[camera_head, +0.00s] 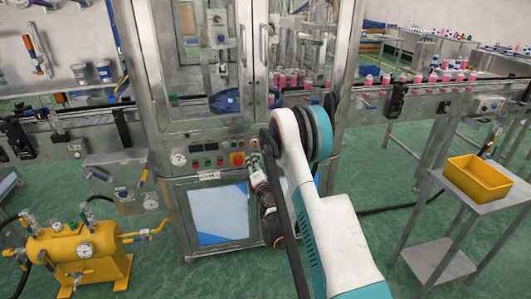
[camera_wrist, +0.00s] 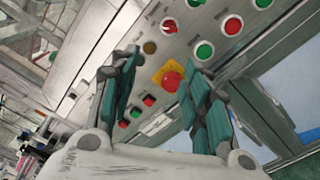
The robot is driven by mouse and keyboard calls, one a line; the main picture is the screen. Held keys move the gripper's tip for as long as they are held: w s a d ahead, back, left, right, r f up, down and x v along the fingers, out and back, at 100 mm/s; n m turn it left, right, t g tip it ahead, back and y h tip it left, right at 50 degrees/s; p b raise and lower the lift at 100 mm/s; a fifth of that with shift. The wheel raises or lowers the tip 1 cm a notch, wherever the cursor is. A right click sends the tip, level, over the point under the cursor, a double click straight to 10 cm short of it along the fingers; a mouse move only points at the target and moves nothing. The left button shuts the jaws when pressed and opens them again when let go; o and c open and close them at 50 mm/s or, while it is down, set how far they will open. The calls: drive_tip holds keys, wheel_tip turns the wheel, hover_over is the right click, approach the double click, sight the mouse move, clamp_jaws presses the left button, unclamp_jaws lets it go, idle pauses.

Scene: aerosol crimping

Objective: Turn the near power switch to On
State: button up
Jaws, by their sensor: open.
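The control panel (camera_head: 205,160) is on the front of the metal machine, below its glass doors. In the wrist view, a red rotary switch with a pale handle (camera_wrist: 169,25) lies beyond my fingertips; another red round control (camera_wrist: 233,25) is to its right. I cannot read their labels, so which is the near power switch and its setting are unclear. My gripper (camera_wrist: 164,62) is open and empty, its two fingers spread on either side of a red emergency button on a yellow plate (camera_wrist: 171,79). In the head view, my gripper (camera_head: 256,170) is close to the panel's right end, partly hidden by my arm.
Green buttons (camera_wrist: 204,50) and other small buttons surround the switches. A conveyor (camera_head: 420,88) with pink bottles runs right from the machine. A yellow tank (camera_head: 80,255) stands front left, and a table with a yellow bin (camera_head: 478,178) at right.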

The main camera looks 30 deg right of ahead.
sight(255, 145)
drive_tip(key=shift+s+d+b+x, duration=0.1)
drive_tip(key=shift+d+b+x, duration=0.45)
drive_tip(key=shift+x, duration=1.65)
drive_tip(key=shift+s+d+b+x, duration=0.15)
drive_tip(key=shift+d+b+x, duration=0.4)
drive_tip(key=shift+x, duration=1.65)
drive_tip(key=shift+s+d+b+x, duration=0.2)
drive_tip(key=shift+b+x, duration=0.6)
drive_tip(key=shift+x, duration=1.4)
drive_tip(key=shift+c, duration=0.3)
clamp_jaws()
